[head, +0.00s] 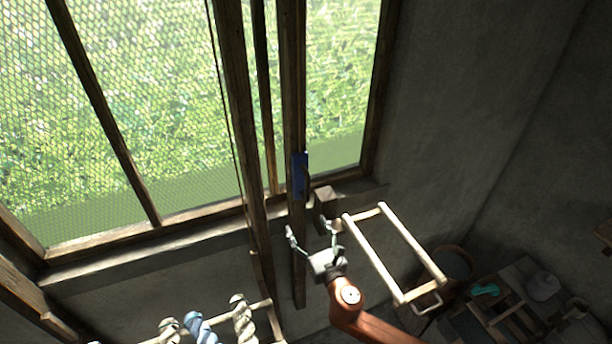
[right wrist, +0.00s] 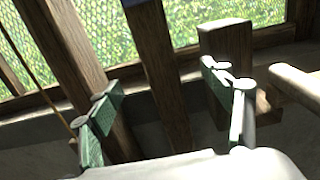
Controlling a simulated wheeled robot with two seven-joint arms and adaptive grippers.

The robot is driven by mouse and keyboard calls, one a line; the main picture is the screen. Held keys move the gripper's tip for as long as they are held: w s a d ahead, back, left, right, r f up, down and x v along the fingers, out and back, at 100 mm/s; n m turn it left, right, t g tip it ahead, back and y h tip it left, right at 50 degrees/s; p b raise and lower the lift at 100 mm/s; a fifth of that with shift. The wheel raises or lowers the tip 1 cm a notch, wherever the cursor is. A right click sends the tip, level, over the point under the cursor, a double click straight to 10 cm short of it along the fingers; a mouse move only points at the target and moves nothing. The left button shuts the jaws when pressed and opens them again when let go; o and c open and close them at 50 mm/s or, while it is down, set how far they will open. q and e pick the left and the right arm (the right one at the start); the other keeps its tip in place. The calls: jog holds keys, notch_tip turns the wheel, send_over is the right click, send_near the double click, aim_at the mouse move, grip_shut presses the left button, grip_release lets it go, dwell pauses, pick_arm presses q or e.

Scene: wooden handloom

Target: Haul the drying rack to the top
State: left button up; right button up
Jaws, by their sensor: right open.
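A pale wooden frame (head: 365,247) with two long bars juts out at the right of the window in the head view. A pale rail (head: 262,305) with twisted white and blue yarn skeins (head: 200,328) is at the bottom left. I cannot tell which of these is the drying rack. My right gripper (head: 311,232) is open and empty, below a blue block (head: 300,176) with a dark handle on a wooden post (head: 292,90). In the right wrist view, the post (right wrist: 160,70) shows between the open fingers; contact is not clear. My left gripper is out of view.
A thin cord (head: 222,90) runs down beside another post (head: 237,100). A wooden block (head: 326,197) juts out near the sill. A low table (head: 515,312) with a turquoise item (head: 485,290) and a round tub (head: 454,262) stand at the lower right.

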aim_at(308, 191)
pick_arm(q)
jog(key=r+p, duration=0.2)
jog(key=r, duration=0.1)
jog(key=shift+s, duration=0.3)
pick_arm(e)
notch_tip(308, 191, up, 17)
jog(key=shift+f, duration=0.2)
jog(key=shift+c, duration=0.4)
grip_shut()
